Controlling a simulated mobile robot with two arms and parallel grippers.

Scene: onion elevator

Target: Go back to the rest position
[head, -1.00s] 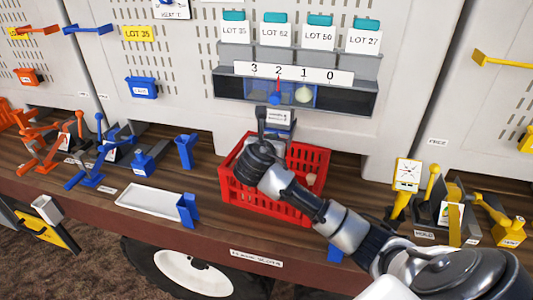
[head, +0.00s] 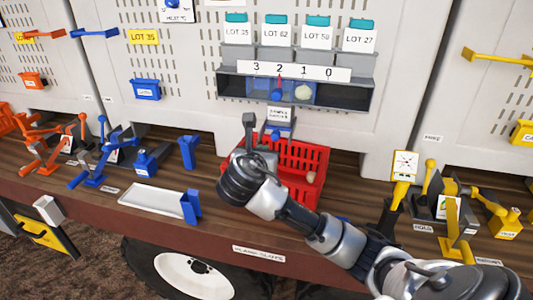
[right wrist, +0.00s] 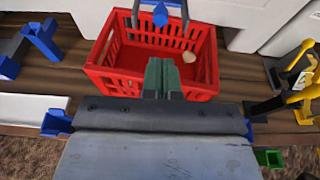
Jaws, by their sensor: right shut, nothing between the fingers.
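My right arm comes in from the right in the head view. Its gripper (head: 249,130) hangs over the left part of a red basket (head: 313,160) on the wooden bench. In the right wrist view the green fingers (right wrist: 162,76) are shut together and empty, in front of the basket's near wall (right wrist: 120,78). A small pale onion-like item lies inside the basket at its right (right wrist: 189,57); it also shows in the head view (head: 311,177). My left gripper is not in view.
Behind the basket, a grey panel holds a rack (head: 357,95) marked 3, 2, 1, 0 with a pale round item (head: 303,91). Left on the bench are a white tray (head: 152,198), blue stands (head: 188,152) and levers. Yellow levers (head: 455,215) stand at the right.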

